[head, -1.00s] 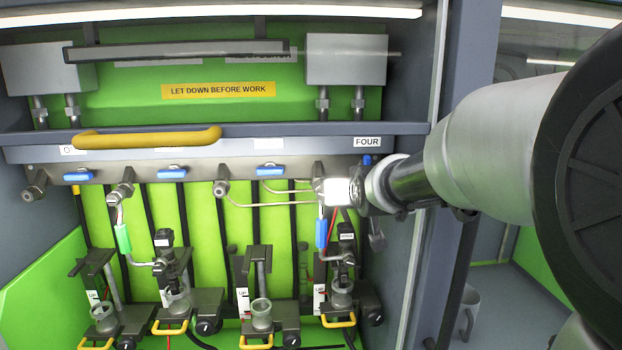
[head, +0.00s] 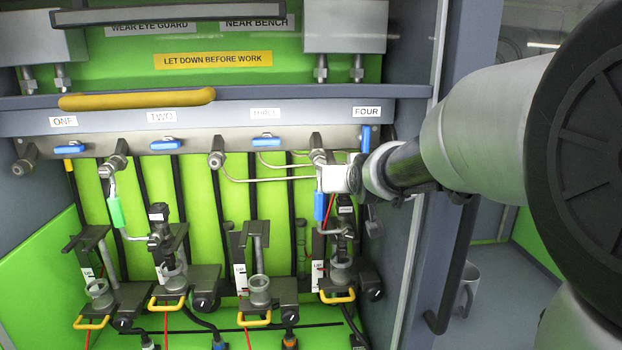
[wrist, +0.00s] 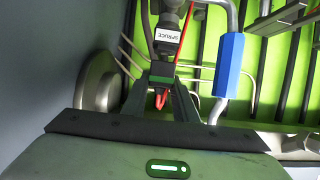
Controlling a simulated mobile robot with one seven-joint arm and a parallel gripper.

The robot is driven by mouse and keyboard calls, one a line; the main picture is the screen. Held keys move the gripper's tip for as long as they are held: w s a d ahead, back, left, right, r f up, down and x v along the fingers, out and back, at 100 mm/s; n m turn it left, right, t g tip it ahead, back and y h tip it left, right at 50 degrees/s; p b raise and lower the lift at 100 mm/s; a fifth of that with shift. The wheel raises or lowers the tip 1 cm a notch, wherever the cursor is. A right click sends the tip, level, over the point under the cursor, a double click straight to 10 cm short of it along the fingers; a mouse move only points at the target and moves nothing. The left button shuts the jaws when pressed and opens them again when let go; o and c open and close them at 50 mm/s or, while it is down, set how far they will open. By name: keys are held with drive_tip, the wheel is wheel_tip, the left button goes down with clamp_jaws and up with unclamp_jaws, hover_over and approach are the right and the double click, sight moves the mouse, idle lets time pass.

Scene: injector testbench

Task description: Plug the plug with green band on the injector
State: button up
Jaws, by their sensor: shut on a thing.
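My gripper (wrist: 160,85) is shut on the plug with the green band (wrist: 160,79), a small black plug with a red wire looping from it. The plug is in line with the black top of the injector labelled SPRUCE (wrist: 168,42), touching it or very close. I cannot tell whether it is seated. In the head view my gripper (head: 341,178) is at the right station under the FOUR label, just above that injector's dark top (head: 346,210). The plug is hidden there.
A pipe with a blue sleeve (head: 319,206) runs close beside the injector, left in the head view. A valve rail (head: 190,143) and thin metal pipes lie behind. A side wall (head: 398,240) is close on the right. Other plugs, one orange-banded (head: 290,342), lie at the bottom.

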drive_tip(key=shift+f+b, duration=0.55)
drive_tip(key=shift+b, duration=0.3)
idle(0.6)
idle(0.4)
drive_tip(key=o, duration=1.1)
drive_tip(key=v, duration=1.7)
drive_tip(key=s+f+g+p, duration=0.1)
drive_tip(key=s+f+g, duration=0.1)
drive_tip(key=s+f, duration=0.2)
drive_tip(key=s+f+g+p, duration=0.1)
drive_tip(key=s+f+g, duration=0.2)
drive_tip(key=s, duration=0.5)
drive_tip(key=s+f+g+p, duration=0.1)
drive_tip(key=s+f+g, duration=0.1)
drive_tip(key=s+f, duration=0.3)
drive_tip(key=shift+s+f+g, duration=0.4)
drive_tip(key=shift+s, duration=0.3)
